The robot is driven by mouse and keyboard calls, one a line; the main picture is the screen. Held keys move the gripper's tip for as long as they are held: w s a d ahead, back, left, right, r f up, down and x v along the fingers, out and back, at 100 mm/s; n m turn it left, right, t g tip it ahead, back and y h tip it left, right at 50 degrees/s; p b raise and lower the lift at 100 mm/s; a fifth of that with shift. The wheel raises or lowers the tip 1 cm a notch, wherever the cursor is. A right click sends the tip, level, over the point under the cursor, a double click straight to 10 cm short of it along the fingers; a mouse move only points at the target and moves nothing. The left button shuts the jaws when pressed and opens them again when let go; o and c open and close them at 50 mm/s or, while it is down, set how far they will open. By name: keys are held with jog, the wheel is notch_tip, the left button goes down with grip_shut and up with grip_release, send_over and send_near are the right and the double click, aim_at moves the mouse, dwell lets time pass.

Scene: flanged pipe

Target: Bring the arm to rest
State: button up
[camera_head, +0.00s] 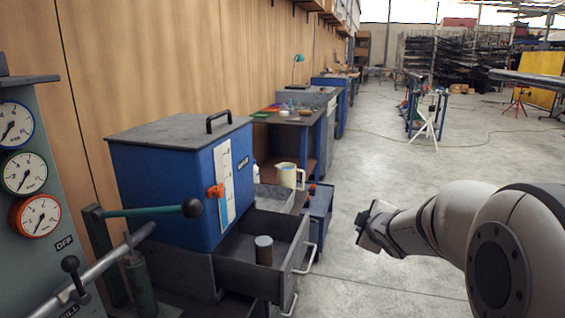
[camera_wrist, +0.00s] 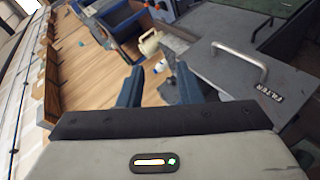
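My arm (camera_head: 440,225) reaches in from the right edge of the head view, over the open floor. My gripper (camera_head: 371,228) is at its left end, to the right of the open drawer and apart from it. In the wrist view my gripper (camera_wrist: 158,82) shows two blue-grey fingers spread apart, with nothing held between them. The fingertips are partly hidden in the head view.
A blue cabinet (camera_head: 185,175) has an open drawer (camera_head: 235,268) holding a dark cylinder (camera_head: 264,250). A cream jug (camera_head: 288,177) stands behind. Gauges (camera_head: 24,172) and a green-handled lever (camera_head: 150,211) are at left. The floor (camera_head: 365,185) is clear beyond my gripper.

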jog(key=s+a+r+m+g+p, duration=0.2)
jog(key=s+r+m+g+p, duration=0.1)
jog(key=s, duration=0.7)
jog(key=s+a+r+m+g+p, duration=0.2)
jog(key=s+m+p, duration=0.3)
jog(key=s, duration=0.5)
jog(key=s+a+r+m+g+p, duration=0.2)
jog(key=s+m+g+p, duration=0.3)
jog(key=s, duration=0.5)
jog(key=shift+s+a+r, duration=0.15)
jog(key=shift+a+r, duration=0.1)
jog(key=shift+r, duration=0.65)
